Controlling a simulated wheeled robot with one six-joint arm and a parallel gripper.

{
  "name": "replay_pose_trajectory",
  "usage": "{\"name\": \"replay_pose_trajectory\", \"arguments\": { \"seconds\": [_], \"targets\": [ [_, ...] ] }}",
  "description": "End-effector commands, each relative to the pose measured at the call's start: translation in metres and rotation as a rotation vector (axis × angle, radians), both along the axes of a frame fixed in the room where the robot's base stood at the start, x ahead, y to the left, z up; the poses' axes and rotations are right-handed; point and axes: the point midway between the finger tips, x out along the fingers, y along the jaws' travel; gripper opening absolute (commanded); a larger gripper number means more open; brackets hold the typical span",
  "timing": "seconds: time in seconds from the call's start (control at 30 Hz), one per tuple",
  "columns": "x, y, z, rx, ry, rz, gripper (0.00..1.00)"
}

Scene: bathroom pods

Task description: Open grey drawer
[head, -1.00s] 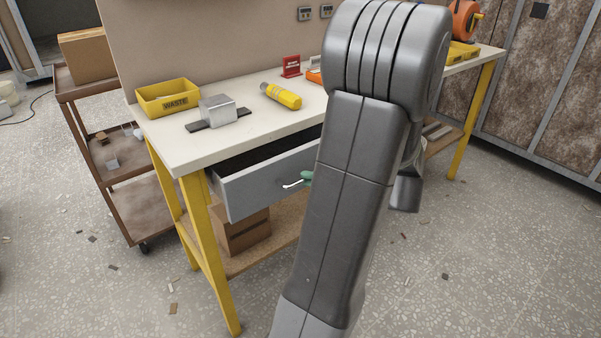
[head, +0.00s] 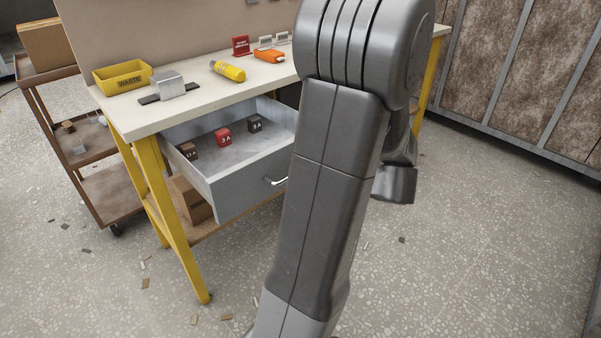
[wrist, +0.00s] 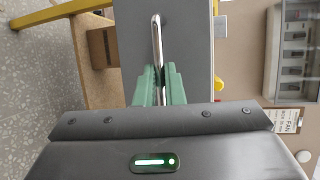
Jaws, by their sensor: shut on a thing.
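The grey drawer (head: 243,188) stands pulled out from under the workbench, with its inside showing in the head view. Its silver bar handle (head: 276,182) is on the front face. In the wrist view the handle (wrist: 157,40) runs up and down in front of the grey drawer front (wrist: 188,35). My gripper (wrist: 159,80) has green fingers, which are shut on the handle. In the head view my arm hides the fingers and the right end of the drawer front.
The drawer holds small blocks: a red one (head: 223,137), a dark one (head: 255,123) and a brown one (head: 188,151). A brown cart (head: 85,150) stands left. The floor in front is mostly clear.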

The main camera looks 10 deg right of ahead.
Motion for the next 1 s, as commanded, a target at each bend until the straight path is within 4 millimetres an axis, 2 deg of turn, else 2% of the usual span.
{"name": "replay_pose_trajectory", "arguments": {
  "seconds": [0.37,0.4,0.47,0.5,0.83,1.0],
  "targets": [
    [0.0,-0.001,0.0,-0.001,0.0,-0.001,0.0],
    [0.0,-0.001,0.0,-0.001,0.0,-0.001,0.17],
    [0.0,-0.001,0.0,-0.001,0.0,-0.001,0.28],
    [0.0,-0.001,0.0,-0.001,0.001,0.0,0.31],
    [-0.002,-0.003,0.001,0.0,0.0,-0.002,0.31],
    [-0.011,-0.02,0.006,-0.001,-0.001,-0.005,0.31]
  ]
}}
